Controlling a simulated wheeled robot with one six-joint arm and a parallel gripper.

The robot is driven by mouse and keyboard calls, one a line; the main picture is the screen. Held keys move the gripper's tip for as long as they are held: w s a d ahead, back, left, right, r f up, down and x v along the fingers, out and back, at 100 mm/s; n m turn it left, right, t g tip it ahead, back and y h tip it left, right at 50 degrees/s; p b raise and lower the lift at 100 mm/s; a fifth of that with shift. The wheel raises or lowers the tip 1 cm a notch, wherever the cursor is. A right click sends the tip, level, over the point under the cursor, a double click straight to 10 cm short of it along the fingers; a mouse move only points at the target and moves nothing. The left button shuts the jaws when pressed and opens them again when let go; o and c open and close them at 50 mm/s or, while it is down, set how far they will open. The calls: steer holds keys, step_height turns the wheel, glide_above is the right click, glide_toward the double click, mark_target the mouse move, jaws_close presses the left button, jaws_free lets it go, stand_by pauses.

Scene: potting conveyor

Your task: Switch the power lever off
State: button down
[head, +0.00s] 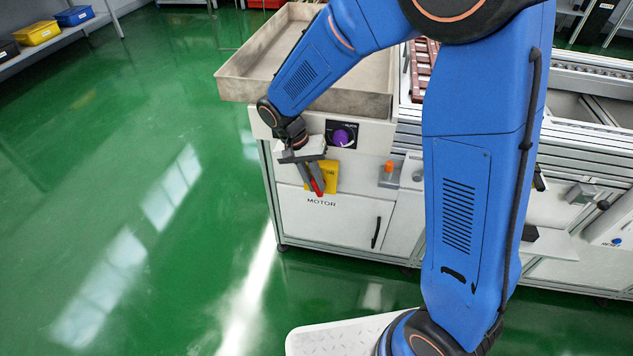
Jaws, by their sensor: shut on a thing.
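The power lever's yellow plate (329,176) is on the white front panel of the conveyor cabinet, above the word MOTOR. A red lever handle (319,187) shows in front of the plate, pointing downward. My gripper (314,180) reaches down to it, and its dark fingers are shut on the red handle. The gripper body and fingers hide the left part of the plate and the upper part of the lever.
A purple knob (342,135) on a black plate is just above the lever. An orange button (389,167) sits to the right. A cabinet door handle (376,232) is below. A grey tray (300,92) tops the cabinet. Green floor (130,200) is clear at left.

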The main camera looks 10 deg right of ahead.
stand_by(0.3)
steer(key=c, duration=1.7)
jaws_free()
steer(key=shift+a+r, duration=0.1)
steer(key=v, duration=1.7)
steer(key=shift+w+a, duration=0.15)
steer(key=shift+a, duration=0.1)
